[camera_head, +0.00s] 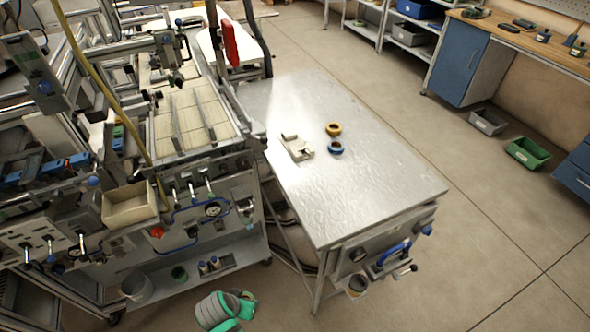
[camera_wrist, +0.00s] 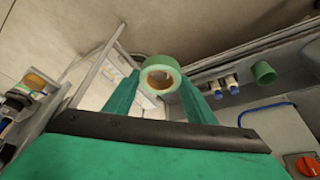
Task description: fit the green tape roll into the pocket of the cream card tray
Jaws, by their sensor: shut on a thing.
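The green tape roll (camera_wrist: 166,64) is between the two green fingers of my gripper (camera_wrist: 160,86) in the wrist view. In the head view my gripper (camera_head: 242,302) is low at the bottom, beside the machine and well away from the tray. The roll cannot be made out clearly there. The cream card tray (camera_head: 298,147) lies on the metal table (camera_head: 375,190), towards its left side. Its pocket is too small in view to judge.
A yellow-orange tape roll (camera_head: 333,129) and a blue tape roll (camera_head: 336,148) lie right of the tray. The table's front and right are bare. A machine bench (camera_head: 225,200) with knobs and a cream bin (camera_head: 130,204) stands left of the table.

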